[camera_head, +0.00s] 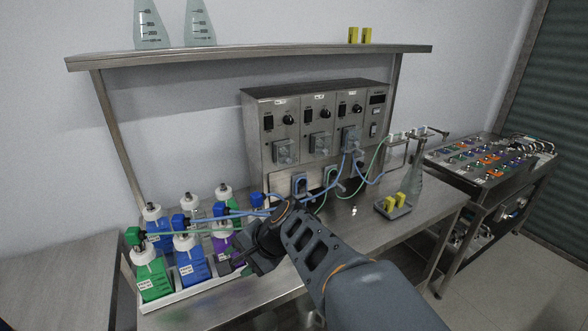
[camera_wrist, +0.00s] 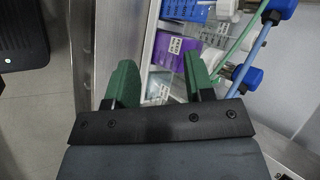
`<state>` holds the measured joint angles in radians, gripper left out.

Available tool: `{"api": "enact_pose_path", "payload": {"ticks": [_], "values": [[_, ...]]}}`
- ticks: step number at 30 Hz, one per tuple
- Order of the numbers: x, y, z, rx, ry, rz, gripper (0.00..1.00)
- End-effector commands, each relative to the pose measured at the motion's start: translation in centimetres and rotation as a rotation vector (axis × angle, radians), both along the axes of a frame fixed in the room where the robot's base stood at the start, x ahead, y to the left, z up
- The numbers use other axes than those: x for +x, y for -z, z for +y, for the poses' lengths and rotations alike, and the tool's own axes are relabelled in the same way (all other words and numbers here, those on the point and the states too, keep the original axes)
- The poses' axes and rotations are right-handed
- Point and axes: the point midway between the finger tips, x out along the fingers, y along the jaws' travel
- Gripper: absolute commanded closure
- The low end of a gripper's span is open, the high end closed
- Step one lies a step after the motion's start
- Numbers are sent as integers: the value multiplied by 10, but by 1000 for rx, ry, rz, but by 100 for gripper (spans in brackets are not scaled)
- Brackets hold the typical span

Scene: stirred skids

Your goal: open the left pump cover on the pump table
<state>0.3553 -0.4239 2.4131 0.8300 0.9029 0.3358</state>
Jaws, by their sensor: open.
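The pump unit (camera_head: 318,130) is a steel box at the back of the pump table (camera_head: 370,215). Three clear pump covers sit on its front: the left one (camera_head: 285,152), the middle one (camera_head: 320,144) and the right one (camera_head: 350,138). I cannot tell from this distance whether the left cover is shut. My gripper (camera_head: 236,262) is low at the front left of the table, beside the bottle tray and well away from the covers. In the wrist view its green fingers (camera_wrist: 160,82) are apart with nothing held between them.
A white tray (camera_head: 200,292) of green, blue and purple bottles stands left of my gripper, with tubes running above it. A small tray (camera_head: 394,208) with yellow pieces and a flask (camera_head: 415,180) stand right. A shelf (camera_head: 250,55) hangs above. The table's front middle is mostly clear.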

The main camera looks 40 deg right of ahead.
Motion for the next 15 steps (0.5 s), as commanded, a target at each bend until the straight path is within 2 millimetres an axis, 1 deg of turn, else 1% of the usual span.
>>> {"api": "enact_pose_path", "payload": {"ticks": [1,2,3,5,6,8,9,11,12,15], "values": [[15,1,-17,150,167,-6,51],[23,-4,-27,243,261,-17,51],[33,-10,-42,366,382,-32,51],[46,-20,-67,544,547,-62,51],[53,-26,-86,657,649,-86,51],[60,-34,-114,818,782,-126,51],[62,-40,-133,917,859,-155,51],[63,-46,-160,1052,957,-197,51],[63,-50,-176,1131,1010,-225,51],[59,-58,-209,1293,1110,-288,51]]}}
